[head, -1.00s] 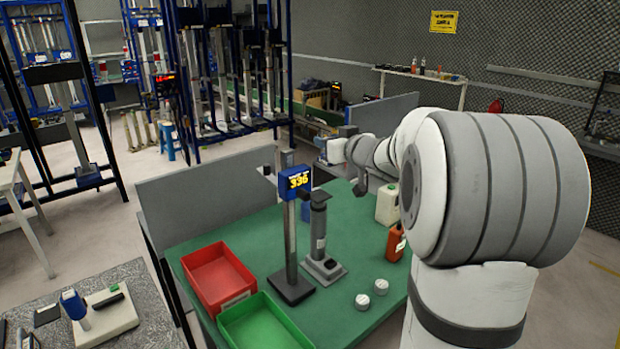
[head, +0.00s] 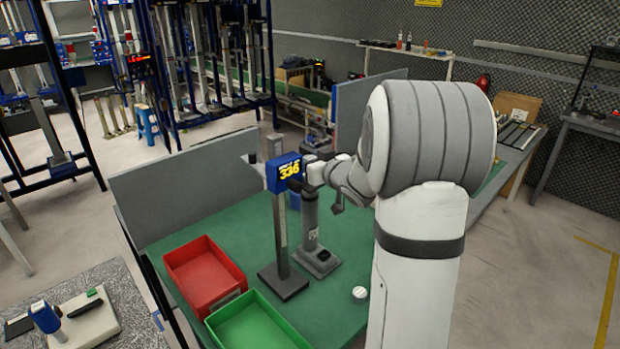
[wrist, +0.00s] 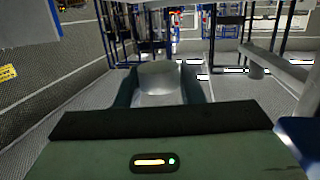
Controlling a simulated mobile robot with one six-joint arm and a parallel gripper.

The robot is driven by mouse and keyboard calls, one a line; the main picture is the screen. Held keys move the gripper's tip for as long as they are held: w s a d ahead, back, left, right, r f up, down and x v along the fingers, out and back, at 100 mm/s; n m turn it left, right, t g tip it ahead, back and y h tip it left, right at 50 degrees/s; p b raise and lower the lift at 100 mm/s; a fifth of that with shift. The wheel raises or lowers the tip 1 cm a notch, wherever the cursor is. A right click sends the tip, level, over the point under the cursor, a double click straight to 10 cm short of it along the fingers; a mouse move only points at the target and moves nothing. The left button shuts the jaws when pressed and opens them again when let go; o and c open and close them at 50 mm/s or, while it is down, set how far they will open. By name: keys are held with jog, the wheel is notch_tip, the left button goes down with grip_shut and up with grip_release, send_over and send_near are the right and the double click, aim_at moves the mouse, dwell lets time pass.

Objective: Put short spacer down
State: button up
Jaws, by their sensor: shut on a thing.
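In the wrist view my gripper (wrist: 160,70) is shut on a smooth pale-grey piece (wrist: 161,84), which I take as the short spacer. A dark finger lies along each side of it, and the lower part of the piece is hidden by the gripper body. In the head view my wrist is beside the blue display reading 336 (head: 285,172), above the green table (head: 338,278). The fingers and the spacer cannot be made out there. The piece is held in the air.
The display's column stands on a dark base (head: 283,281). A grey post (head: 310,222) stands beside it. A red bin (head: 205,272) and a green bin (head: 258,322) are at the table's front left. A white round piece (head: 360,293) lies near my arm. A grey panel (head: 185,180) borders the back.

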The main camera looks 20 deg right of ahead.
jog(key=shift+f, duration=2.65)
jog(key=shift+f, duration=0.2)
jog(key=o, duration=1)
jog(key=shift+r, duration=0.15)
